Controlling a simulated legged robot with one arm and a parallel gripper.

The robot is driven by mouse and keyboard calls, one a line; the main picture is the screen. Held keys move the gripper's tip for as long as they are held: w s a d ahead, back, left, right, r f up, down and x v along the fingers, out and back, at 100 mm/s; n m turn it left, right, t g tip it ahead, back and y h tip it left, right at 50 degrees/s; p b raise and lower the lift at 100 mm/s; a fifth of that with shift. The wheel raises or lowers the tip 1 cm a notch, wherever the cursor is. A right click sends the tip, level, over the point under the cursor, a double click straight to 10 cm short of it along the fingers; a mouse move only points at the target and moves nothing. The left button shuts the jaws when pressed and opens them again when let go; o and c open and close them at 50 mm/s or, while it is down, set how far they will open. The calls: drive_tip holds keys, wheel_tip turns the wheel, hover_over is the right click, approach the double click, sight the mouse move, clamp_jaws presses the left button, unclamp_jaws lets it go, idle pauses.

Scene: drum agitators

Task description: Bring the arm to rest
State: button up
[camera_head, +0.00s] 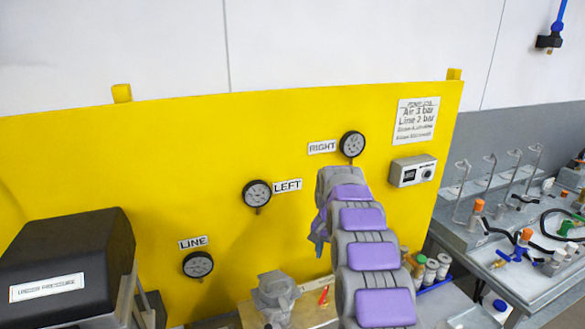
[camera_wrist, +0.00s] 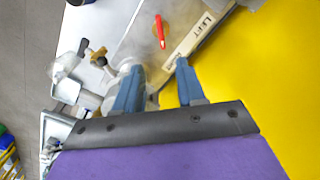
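My arm (camera_head: 368,256), grey with purple pads, reaches forward in front of the yellow panel (camera_head: 120,150). My gripper shows in the wrist view (camera_wrist: 158,78) with two blue-grey fingers spread apart and nothing visible between them. In the head view its end is mostly hidden behind the arm. In the wrist view the fingers point toward a fixture with a red handle (camera_wrist: 160,32) and a bar labelled LEFT (camera_wrist: 197,36). The red handle also shows low in the head view (camera_head: 324,295), left of my arm.
Gauges labelled LINE (camera_head: 198,265), LEFT (camera_head: 257,194) and RIGHT (camera_head: 352,145) sit on the panel. A grey clamp-like device (camera_head: 275,295) stands below them. A black box (camera_head: 68,255) is at left. A metal bench (camera_head: 530,270) with fittings and hoses is at right.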

drive_tip(key=s+r+n+g+b, duration=0.1)
drive_tip(key=s+r+n+b, duration=0.15)
drive_tip(key=s, duration=1.05)
drive_tip(key=s+r+n+b, duration=0.15)
drive_tip(key=s+r, duration=0.25)
drive_tip(key=s, duration=0.9)
drive_tip(key=s+f+b, duration=0.2)
drive_tip(key=s+f, duration=0.1)
drive_tip(key=s, duration=1)
drive_tip(key=s+f+n+b, duration=0.1)
drive_tip(key=s+f, duration=0.3)
drive_tip(key=s, duration=0.9)
drive_tip(key=shift+s+f+g+b, duration=0.15)
drive_tip(key=shift+f+g+b, duration=0.1)
drive_tip(key=shift+g+b, duration=0.25)
drive_tip(key=shift+d, duration=0.1)
idle(1.2)
